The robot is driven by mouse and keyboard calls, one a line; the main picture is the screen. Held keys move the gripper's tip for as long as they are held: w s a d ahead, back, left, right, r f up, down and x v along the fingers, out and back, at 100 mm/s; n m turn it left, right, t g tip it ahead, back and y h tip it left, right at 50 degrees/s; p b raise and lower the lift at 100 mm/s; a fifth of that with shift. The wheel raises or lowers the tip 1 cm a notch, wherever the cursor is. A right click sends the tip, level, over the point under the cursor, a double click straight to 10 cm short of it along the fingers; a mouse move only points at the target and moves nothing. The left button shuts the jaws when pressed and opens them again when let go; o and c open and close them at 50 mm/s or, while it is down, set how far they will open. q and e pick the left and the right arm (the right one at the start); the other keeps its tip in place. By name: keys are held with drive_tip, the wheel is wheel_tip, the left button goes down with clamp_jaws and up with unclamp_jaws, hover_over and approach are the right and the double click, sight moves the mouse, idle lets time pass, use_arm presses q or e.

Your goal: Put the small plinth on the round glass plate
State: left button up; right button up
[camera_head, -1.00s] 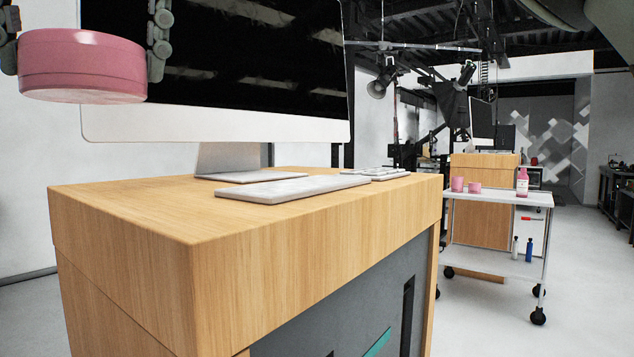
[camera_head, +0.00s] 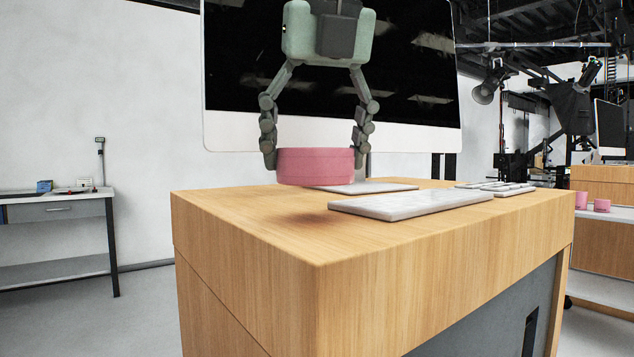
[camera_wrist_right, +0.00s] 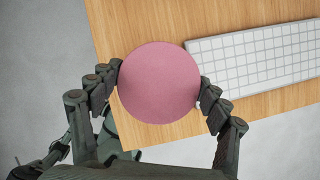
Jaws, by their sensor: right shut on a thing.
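The small plinth (camera_head: 315,168) is a short pink cylinder. My right gripper (camera_head: 316,157) is shut on it, one finger on each side, and holds it level in the air above the near left part of the wooden desk (camera_head: 240,235). A soft shadow shows on the desk top below it. In the right wrist view, the plinth's round pink face (camera_wrist_right: 159,83) sits between the two fingers of my right gripper (camera_wrist_right: 160,88), over the desk's corner. I see no round glass plate in the current views.
A large monitor (camera_head: 330,80) stands behind the plinth. A white keyboard (camera_head: 410,203) lies on the desk, right of the plinth. A side bench (camera_head: 70,207) stands far left. Pink cups (camera_head: 601,205) stand on a cart at right. Floor at left is open.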

sight(316, 185)
drive_tip(key=shift+f, duration=2.05)
drive_tip(key=shift+f, duration=0.1)
drive_tip(key=o, duration=1.2)
drive_tip(key=shift+o, duration=0.2)
